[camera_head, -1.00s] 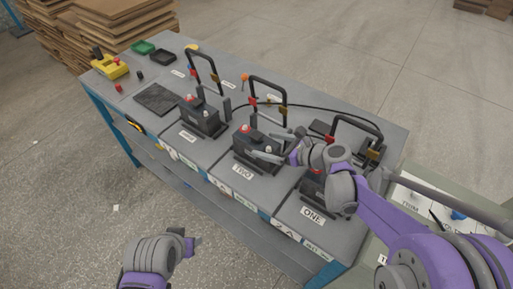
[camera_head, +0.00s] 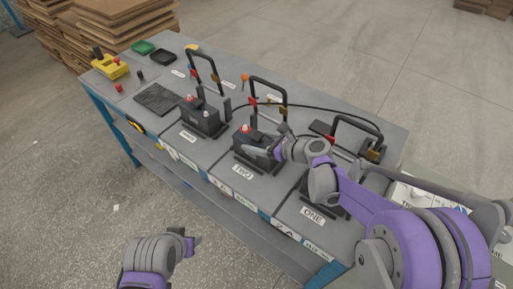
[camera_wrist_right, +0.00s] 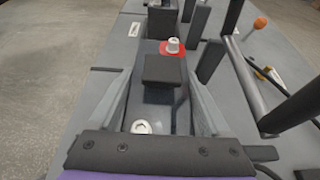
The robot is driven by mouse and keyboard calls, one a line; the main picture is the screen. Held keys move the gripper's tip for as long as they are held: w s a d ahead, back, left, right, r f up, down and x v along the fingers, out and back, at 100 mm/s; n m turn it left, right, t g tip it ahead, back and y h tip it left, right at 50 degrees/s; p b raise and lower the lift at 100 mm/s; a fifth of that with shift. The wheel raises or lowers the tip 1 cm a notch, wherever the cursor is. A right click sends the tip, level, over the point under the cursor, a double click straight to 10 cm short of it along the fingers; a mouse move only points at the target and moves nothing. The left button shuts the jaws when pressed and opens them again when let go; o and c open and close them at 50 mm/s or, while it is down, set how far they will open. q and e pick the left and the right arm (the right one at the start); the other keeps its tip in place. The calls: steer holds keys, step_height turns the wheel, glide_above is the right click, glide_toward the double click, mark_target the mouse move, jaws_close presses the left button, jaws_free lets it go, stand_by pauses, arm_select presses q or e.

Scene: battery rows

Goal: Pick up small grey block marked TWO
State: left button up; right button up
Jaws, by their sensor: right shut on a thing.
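The block at the station labelled TWO is a dark grey battery-like block (camera_head: 246,142). It has a red-ringed terminal and a pale terminal on top and stands upright at its station. In the right wrist view the block (camera_wrist_right: 158,108) lies between my two fingers, with a dark square cap on top. No marking on the block itself is readable.
The TWO label (camera_head: 243,172) lies on the grey table (camera_head: 207,158) in front of the block. A similar block (camera_head: 200,118) stands left. Black upright frames (camera_head: 268,92) with a cable rise behind. The ONE station (camera_head: 313,216) is partly under my right arm.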

jaws_close()
steer(key=shift+r, duration=0.1)
